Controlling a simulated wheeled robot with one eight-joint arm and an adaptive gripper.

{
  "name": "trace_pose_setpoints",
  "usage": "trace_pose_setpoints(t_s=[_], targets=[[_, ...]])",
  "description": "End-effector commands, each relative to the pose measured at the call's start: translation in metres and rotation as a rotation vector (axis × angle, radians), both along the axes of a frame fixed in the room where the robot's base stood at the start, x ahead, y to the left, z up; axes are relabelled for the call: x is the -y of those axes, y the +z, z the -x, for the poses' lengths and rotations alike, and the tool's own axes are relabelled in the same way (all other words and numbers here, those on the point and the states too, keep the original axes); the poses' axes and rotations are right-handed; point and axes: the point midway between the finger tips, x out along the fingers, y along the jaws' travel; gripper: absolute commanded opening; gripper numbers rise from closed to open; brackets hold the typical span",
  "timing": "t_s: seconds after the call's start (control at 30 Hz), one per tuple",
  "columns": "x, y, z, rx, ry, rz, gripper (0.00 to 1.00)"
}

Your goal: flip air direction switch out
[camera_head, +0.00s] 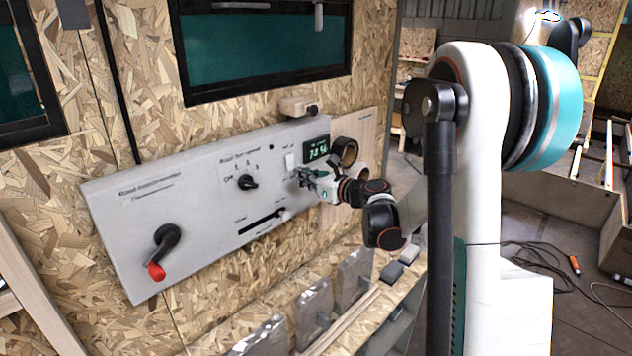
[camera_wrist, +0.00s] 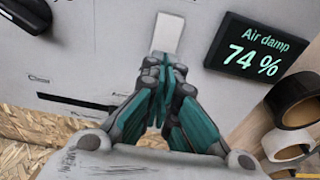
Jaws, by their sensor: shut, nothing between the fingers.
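The grey control panel (camera_head: 120,215) is mounted on the chipboard wall. A white rocker-like switch (camera_head: 290,162) sits on its right part, left of the display; it also shows in the wrist view (camera_wrist: 168,32). I cannot read its label or tell which way it is tipped. My gripper (camera_head: 303,175) is at the panel, just below and beside this switch. In the wrist view my gripper (camera_wrist: 165,65) has its teal fingers shut together, with the tips at the lower edge of the white switch. Whether they touch it is unclear.
A display (camera_wrist: 262,50) reading "Air damp 74 %" is right of the switch. A black knob (camera_head: 247,182), a slider slot (camera_head: 262,222) and a red-tipped crank (camera_head: 160,262) are on the panel. Dark rings (camera_wrist: 297,98) are at the right. A shelf with metal pieces (camera_head: 314,305) lies below.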

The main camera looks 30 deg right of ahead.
Motion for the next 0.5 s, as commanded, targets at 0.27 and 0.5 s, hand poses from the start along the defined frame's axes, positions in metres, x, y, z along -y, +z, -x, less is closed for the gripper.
trace_pose_setpoints(t_s=[0.27,0.5], targets=[[-0.005,-0.002,-0.017,0.000,0.000,0.000,0.00],[-0.005,-0.002,-0.017,0.000,0.000,0.000,0.00]])
